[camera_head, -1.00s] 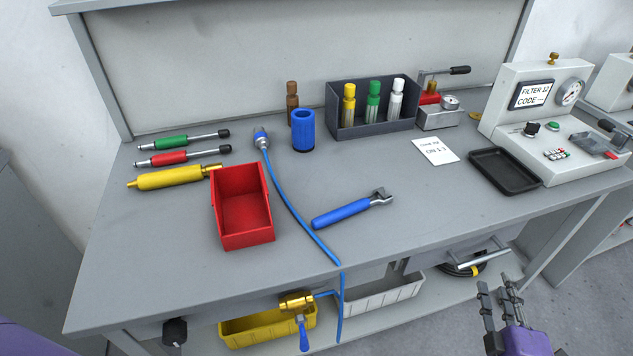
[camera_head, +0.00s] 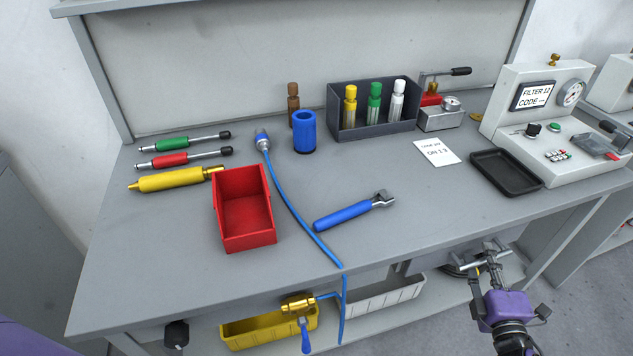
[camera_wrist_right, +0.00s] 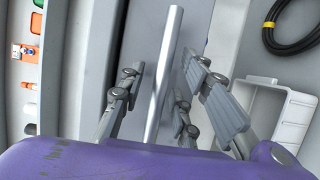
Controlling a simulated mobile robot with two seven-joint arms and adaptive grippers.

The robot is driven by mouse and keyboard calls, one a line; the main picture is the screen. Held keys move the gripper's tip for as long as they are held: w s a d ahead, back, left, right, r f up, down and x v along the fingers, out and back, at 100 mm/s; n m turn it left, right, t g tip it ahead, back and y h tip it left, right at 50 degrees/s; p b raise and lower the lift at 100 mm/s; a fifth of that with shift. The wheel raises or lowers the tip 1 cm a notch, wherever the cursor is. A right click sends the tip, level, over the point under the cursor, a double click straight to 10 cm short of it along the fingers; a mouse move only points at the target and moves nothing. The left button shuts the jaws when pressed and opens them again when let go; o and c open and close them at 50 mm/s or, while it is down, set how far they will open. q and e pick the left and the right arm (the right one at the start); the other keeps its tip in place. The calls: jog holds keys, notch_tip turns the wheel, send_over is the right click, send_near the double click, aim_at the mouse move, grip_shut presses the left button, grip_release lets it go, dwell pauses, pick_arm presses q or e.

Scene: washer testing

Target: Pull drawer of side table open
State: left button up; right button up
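The side table's grey drawer (camera_head: 432,254) sits under the worktop at its right side, and it looks closed. Its silver bar handle (camera_head: 470,265) is partly covered by my right gripper (camera_head: 489,262) in the head view. In the right wrist view the bar handle (camera_wrist_right: 166,75) runs lengthwise between the fingers of my right gripper (camera_wrist_right: 168,92). The fingers are apart, on either side of the bar, with visible gaps, so the gripper looks open. My left gripper is not in view.
The worktop (camera_head: 400,230) holds a red bin (camera_head: 245,208), a blue-handled wrench (camera_head: 343,215) and a black tray (camera_head: 506,169). Below the drawer are a white bin (camera_head: 385,297) and a coiled black cable (camera_wrist_right: 290,27). The floor in front is clear.

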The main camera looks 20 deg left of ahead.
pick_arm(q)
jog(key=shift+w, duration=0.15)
pick_arm(e)
grip_shut()
jog(key=shift+s+d, duration=0.1)
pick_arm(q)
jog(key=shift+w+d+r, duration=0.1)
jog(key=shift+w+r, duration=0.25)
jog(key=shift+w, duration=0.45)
pick_arm(e)
jog(key=s+d, duration=1.5)
jog(key=s, duration=0.5)
jog(key=shift+d, duration=0.4)
jog(key=shift+s, duration=0.1)
